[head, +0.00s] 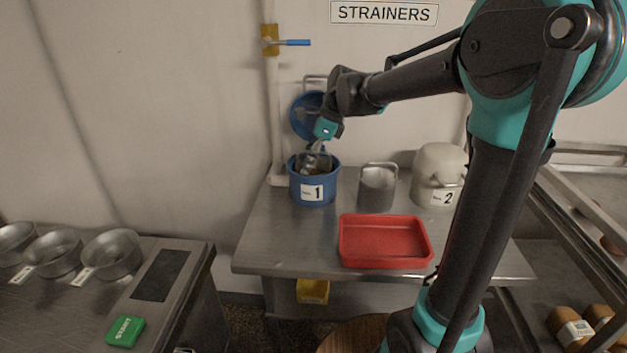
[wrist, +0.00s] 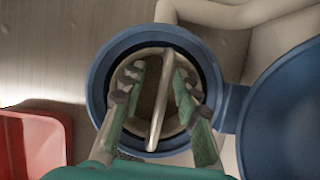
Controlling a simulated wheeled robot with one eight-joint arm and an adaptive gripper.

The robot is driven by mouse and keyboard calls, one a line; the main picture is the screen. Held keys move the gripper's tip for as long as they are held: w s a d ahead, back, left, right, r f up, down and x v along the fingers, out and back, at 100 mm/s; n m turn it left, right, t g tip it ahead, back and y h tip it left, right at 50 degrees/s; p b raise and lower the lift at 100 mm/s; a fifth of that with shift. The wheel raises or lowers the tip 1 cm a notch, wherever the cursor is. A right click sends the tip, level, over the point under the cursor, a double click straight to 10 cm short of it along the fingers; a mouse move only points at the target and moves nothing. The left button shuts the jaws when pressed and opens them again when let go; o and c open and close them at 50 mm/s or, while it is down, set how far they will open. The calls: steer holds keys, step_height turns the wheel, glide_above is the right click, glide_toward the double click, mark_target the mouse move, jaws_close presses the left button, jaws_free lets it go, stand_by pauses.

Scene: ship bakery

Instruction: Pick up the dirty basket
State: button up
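A metal basket (wrist: 163,132) with a tall handle (wrist: 159,110) sits inside the blue pot (head: 313,190) labelled 1; its inside looks brownish in the wrist view. In the head view the basket is mostly hidden by the pot wall and my gripper. My gripper (head: 316,148) points down into the pot's mouth. In the wrist view my gripper (wrist: 158,82) is open, with one finger on each side of the handle and gaps between. A second grey basket (head: 376,190) with a raised handle stands on the table to the right of the pot.
A blue lid (head: 307,115) stands open behind the pot. An empty red tray (head: 385,262) lies at the table's front, and a pale pot (head: 438,170) labelled 2 stands at right. A pipe (head: 273,120) runs up the wall close behind.

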steer(key=shift+c, duration=0.4)
jaws_close()
stand_by(0.4)
